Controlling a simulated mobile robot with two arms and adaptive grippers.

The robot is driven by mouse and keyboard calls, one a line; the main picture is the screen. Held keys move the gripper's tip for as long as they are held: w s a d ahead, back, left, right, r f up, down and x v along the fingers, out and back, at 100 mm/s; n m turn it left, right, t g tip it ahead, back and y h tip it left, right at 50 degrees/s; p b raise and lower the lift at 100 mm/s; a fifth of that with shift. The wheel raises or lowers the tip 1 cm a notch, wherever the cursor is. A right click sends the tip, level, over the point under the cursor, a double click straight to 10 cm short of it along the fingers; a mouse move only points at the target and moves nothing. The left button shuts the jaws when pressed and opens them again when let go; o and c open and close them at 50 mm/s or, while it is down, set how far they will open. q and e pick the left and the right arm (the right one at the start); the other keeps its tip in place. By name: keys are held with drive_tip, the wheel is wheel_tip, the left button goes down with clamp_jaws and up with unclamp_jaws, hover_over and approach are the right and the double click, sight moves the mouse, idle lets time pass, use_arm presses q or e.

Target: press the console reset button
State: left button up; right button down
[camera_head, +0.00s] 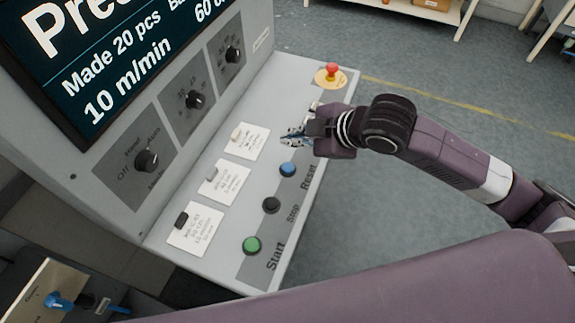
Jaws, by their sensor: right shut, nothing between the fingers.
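The console (290,85) has a sloping grey panel. The blue reset button (288,169) sits on it beside the printed word "Reset". The black stop button (271,205) and the green start button (251,245) lie in the same row, nearer the bottom of the picture. My right gripper (286,137) reaches in from the right over the panel, shut and empty. Its fingertips show a little above the reset button in the picture, apart from it. I cannot tell its exact height over the panel. My left gripper is not in view.
A red emergency knob (332,69) on a yellow disc stands at the panel's far corner. Several cards lie on the panel, one of them (195,230) near its left edge. Rotary knobs (147,160) and a screen (110,60) are on the upright face.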

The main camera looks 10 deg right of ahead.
drive_tip(key=b, duration=0.7)
hover_over(290, 169)
wheel_tip(290, 169, down, 6)
drive_tip(key=shift+f, duration=1.3)
drive_tip(key=shift+f, duration=0.1)
drive_tip(key=shift+f, duration=0.3)
